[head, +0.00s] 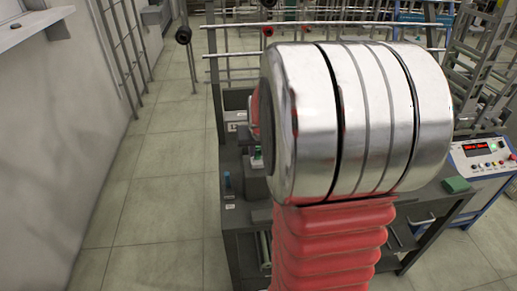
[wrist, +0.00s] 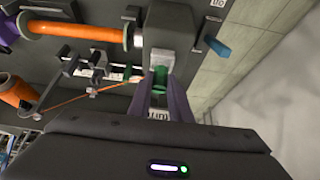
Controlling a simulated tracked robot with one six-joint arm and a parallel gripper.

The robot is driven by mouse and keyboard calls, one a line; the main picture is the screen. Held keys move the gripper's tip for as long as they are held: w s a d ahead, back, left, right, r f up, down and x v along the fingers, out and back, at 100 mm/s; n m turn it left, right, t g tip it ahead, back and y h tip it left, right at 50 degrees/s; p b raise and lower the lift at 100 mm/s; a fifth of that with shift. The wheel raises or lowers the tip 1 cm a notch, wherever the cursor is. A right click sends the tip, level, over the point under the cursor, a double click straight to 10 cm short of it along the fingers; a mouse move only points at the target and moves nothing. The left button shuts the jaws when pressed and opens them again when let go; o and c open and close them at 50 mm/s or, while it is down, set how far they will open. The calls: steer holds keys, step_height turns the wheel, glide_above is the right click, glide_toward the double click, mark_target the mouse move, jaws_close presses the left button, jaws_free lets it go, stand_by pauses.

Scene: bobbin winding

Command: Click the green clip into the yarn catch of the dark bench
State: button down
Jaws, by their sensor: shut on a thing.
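In the wrist view my gripper (wrist: 160,90) is shut on the green clip (wrist: 160,77), which sits between the two purplish fingers. The clip's far end is close to a grey slotted piece (wrist: 161,57) on the end of a dark block (wrist: 168,25), seemingly the yarn catch. I cannot tell whether the clip touches it or is inside it. In the head view a small green piece, seemingly the clip (head: 257,154), shows left of my arm above the dark bench (head: 240,215). My arm hides the gripper and much of the bench there.
A blue peg (wrist: 217,47) stands beside the block. An orange bobbin (wrist: 80,32) lies left of it, and orange yarn runs from an orange cone (wrist: 18,92) towards the block. A green pad (head: 457,185) lies on the bench's right. The floor at left is clear.

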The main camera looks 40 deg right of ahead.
steer(key=shift+f, duration=1.2)
steer(key=c, duration=1.5)
jaws_free()
steer(key=shift+c, duration=0.2)
steer(key=shift+w+a+r, duration=0.1)
steer(key=shift+r, duration=0.1)
steer(key=shift+a+r, duration=0.15)
steer(key=shift+r, duration=0.15)
steer(key=v, duration=1.3)
steer(key=shift+s+d, duration=0.3)
steer(key=shift+f, duration=0.15)
